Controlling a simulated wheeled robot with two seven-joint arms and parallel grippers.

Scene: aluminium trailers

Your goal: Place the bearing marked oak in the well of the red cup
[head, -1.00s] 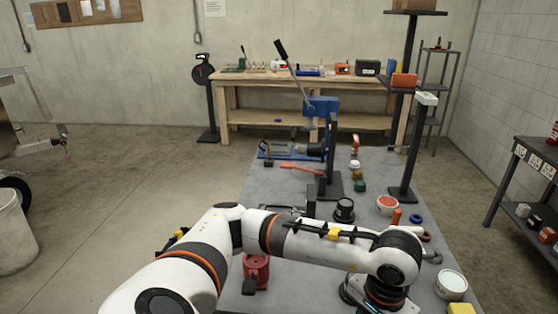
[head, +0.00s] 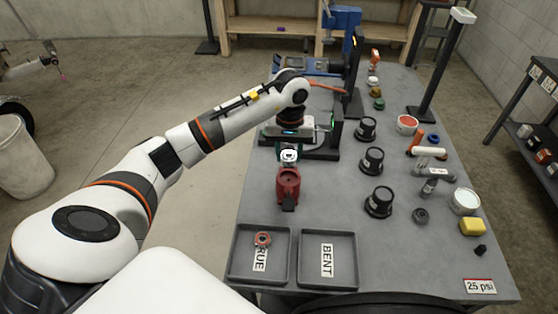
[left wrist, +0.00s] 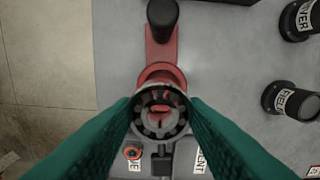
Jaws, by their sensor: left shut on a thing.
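My left gripper (head: 289,153), with teal fingers, is shut on a silver ring-shaped bearing (left wrist: 160,133). Its marking is not readable. The red cup (head: 289,187) stands on the grey table, just nearer the camera than the gripper in the head view. In the left wrist view the red cup (left wrist: 164,73) shows beneath and beyond the bearing, and red shows through the bearing's hole. The bearing is nearer this camera than the cup and seems held above it; the height of the gap cannot be told. My right gripper is not in view.
Two grey trays stand at the front, one marked TRUE (head: 235,270) with a reddish ring in it, one marked BENT (head: 352,272) and empty. Several black labelled pots (head: 372,160) stand to the right. A black stand (head: 334,140) is behind the gripper.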

